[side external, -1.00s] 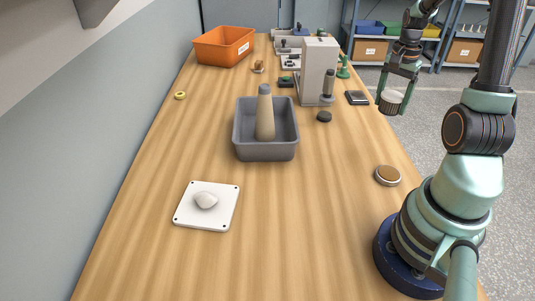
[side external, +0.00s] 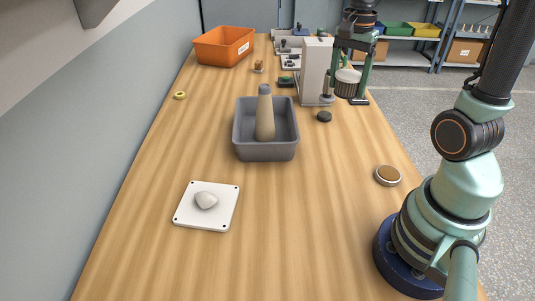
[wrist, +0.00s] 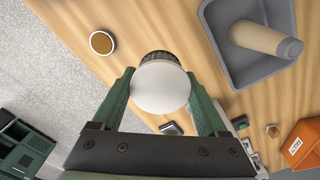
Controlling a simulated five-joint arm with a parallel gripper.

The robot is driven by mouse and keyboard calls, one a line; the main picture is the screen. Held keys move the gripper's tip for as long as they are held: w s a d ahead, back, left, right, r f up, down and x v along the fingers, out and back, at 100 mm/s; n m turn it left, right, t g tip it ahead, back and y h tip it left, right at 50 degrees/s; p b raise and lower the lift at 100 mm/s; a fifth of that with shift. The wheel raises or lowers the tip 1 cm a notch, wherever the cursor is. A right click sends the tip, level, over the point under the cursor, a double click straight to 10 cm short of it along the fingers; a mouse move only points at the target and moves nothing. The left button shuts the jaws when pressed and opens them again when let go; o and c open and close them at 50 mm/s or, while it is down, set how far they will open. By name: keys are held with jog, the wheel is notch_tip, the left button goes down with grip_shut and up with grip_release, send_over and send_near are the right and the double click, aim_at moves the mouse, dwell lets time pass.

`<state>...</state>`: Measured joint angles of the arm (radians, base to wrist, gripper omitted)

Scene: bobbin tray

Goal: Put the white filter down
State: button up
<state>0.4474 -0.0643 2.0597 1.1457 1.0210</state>
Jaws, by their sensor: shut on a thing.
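The white filter (side external: 347,78) has a pale round top and a dark ribbed lower part. My gripper (side external: 349,74) is shut on it and holds it above the far right part of the table, near the tall grey machine. In the wrist view the filter (wrist: 162,86) sits between the two green fingers (wrist: 161,103), its white round face toward the camera. The wooden table (side external: 290,220) lies below it.
A grey tray (side external: 264,153) holds a beige bobbin (side external: 265,115). The front middle is clear.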

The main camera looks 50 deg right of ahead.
aim_at(341, 77)
jog(key=a, duration=0.3)
jog(key=shift+w, duration=0.2)
jog(key=f, duration=2)
jog(key=shift+a, duration=0.3)
jog(key=shift+f, duration=0.1)
jog(key=o, duration=1.3)
jog(key=shift+f, duration=0.1)
